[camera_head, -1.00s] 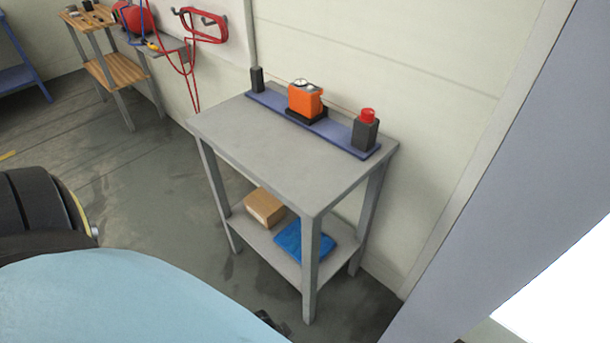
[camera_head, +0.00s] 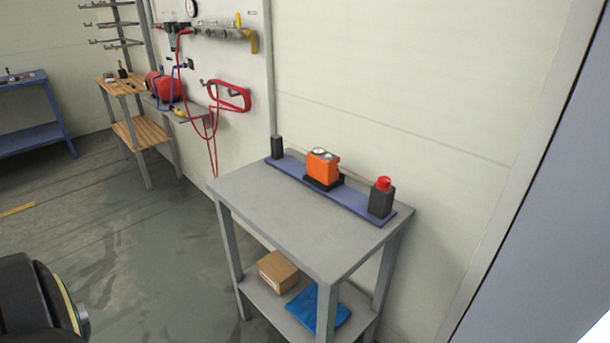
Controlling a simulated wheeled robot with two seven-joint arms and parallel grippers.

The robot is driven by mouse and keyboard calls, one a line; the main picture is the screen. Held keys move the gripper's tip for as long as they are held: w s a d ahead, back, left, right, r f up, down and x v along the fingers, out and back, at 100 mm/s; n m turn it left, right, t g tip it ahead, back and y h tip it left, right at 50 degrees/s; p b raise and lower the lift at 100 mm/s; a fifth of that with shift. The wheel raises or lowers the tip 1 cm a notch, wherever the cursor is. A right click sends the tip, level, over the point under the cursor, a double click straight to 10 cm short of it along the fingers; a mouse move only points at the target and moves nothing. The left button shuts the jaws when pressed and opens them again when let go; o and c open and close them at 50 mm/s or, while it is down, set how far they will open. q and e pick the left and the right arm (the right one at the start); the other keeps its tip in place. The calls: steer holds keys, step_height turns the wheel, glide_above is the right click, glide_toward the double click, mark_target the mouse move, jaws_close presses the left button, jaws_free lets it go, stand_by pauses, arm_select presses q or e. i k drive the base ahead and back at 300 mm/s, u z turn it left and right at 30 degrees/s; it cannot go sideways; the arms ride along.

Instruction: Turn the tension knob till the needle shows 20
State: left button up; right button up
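A red knob (camera_head: 384,183) sits on top of a dark block (camera_head: 381,202) at the right end of a blue rail (camera_head: 349,201). An orange gauge unit (camera_head: 323,166) stands on a black base in the middle of the rail. A round dial (camera_head: 320,151) shows on its top, too small to read the needle. A dark post (camera_head: 277,147) stands at the rail's left end, and a thin line runs along above the rail. The rail lies on a grey table (camera_head: 262,204) by the wall. Neither of my grippers is in view.
The table's front top is bare. Its lower shelf holds a cardboard box (camera_head: 278,271) and a blue folded item (camera_head: 318,309). A wall panel with red hoses (camera_head: 212,140) and a wooden stand (camera_head: 138,130) are at the left. A grey upright surface (camera_head: 540,200) fills the right side.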

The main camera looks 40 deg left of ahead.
mark_target(383, 183)
steer(key=u, duration=0.45)
steer(key=k, duration=1.05)
steer(key=z, duration=0.2)
steer(key=i, duration=1.65)
steer(key=z, duration=2.3)
steer(key=k, duration=0.85)
steer(key=u, duration=1.85)
